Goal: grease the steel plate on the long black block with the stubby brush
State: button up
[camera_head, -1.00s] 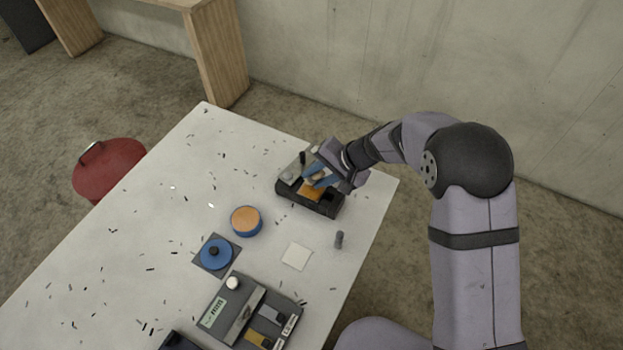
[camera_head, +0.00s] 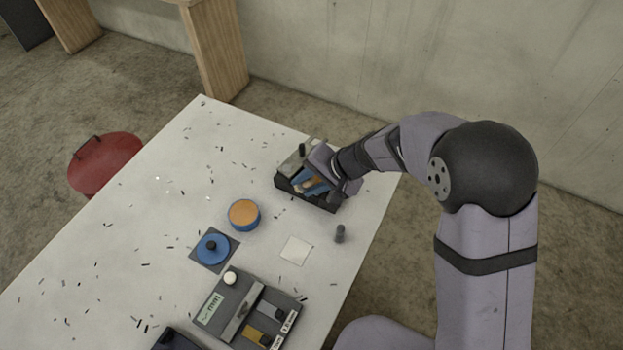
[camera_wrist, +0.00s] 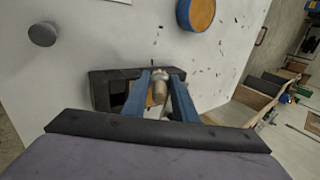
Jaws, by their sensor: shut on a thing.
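My gripper (camera_head: 313,184) is at the far right part of the table, over a dark box-like holder (camera_head: 325,203). In the wrist view its two blue fingers (camera_wrist: 160,92) are shut on a stubby brush (camera_wrist: 160,85) with a pale, tan handle. The brush points down over the holder, which also shows in the wrist view (camera_wrist: 103,80); I cannot tell whether its tip touches anything. A long grey-black block (camera_head: 222,318) lies at the table's near edge, with a grey plate (camera_head: 262,316) and an orange-yellow plate (camera_head: 257,337) on it. I cannot tell which plate is steel.
An open round tin (camera_head: 244,214) with orange contents stands mid-table. A blue lid with a black knob (camera_head: 212,248) lies on a dark square. A white square (camera_head: 296,250) and a small grey cylinder (camera_head: 340,234) lie nearby. Dark shavings litter the white table (camera_head: 130,235).

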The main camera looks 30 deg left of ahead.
jog(key=shift+r+p, duration=2.9)
jog(key=shift+r, duration=1.2)
